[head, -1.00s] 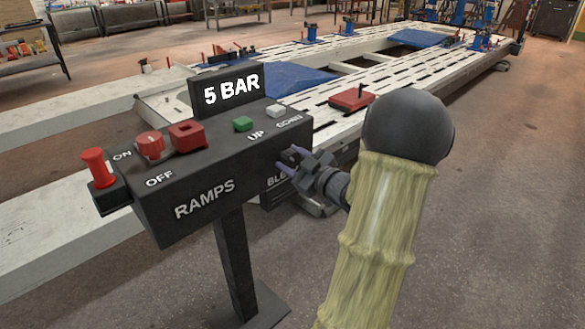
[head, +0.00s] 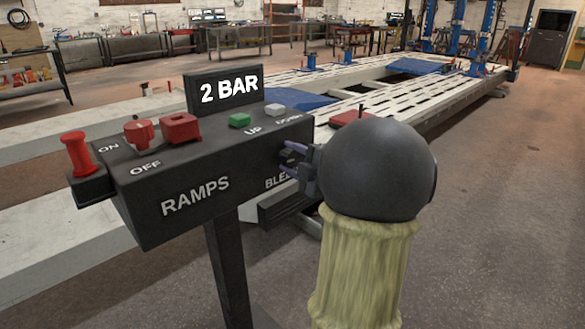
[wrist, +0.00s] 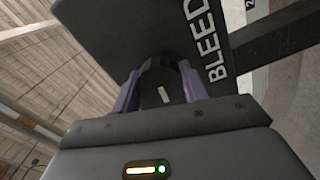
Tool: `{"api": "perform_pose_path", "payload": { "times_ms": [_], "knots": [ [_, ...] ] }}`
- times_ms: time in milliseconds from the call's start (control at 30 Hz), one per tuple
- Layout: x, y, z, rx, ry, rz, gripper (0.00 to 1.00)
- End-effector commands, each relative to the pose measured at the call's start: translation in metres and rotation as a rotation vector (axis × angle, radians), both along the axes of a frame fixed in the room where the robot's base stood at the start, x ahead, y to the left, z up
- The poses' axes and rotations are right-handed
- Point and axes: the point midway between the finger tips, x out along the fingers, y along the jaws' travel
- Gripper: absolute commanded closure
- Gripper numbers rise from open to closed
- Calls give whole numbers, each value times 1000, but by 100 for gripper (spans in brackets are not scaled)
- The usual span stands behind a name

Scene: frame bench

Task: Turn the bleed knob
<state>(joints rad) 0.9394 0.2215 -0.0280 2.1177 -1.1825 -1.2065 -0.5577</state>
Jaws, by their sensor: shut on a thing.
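The bleed knob (wrist: 152,92) is dark with a white mark, and it sits on the control box's end face beside the word BLEED (wrist: 203,38). My gripper (head: 291,155) is at the right end of the black control box (head: 195,195). In the wrist view its purple fingers stand on both sides of the knob and are shut on it. In the head view the gripper and my arm hide the knob. The display (head: 226,90) on top of the box reads 2 BAR.
A white slotted ramp frame (head: 440,105) lies behind. The floor at right is clear.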

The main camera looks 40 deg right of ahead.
Motion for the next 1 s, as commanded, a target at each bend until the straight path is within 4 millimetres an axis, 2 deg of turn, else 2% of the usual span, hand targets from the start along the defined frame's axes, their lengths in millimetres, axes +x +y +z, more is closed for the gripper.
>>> {"api": "perform_pose_path", "payload": {
  "times_ms": [533,567,667,1000],
  "knots": [
    [0,0,-2,-38,2,1,80],
    [0,0,-2,-38,2,1,55],
    [0,0,-1,-38,1,1,35],
    [-2,0,0,-38,-1,0,35]
  ]
}}
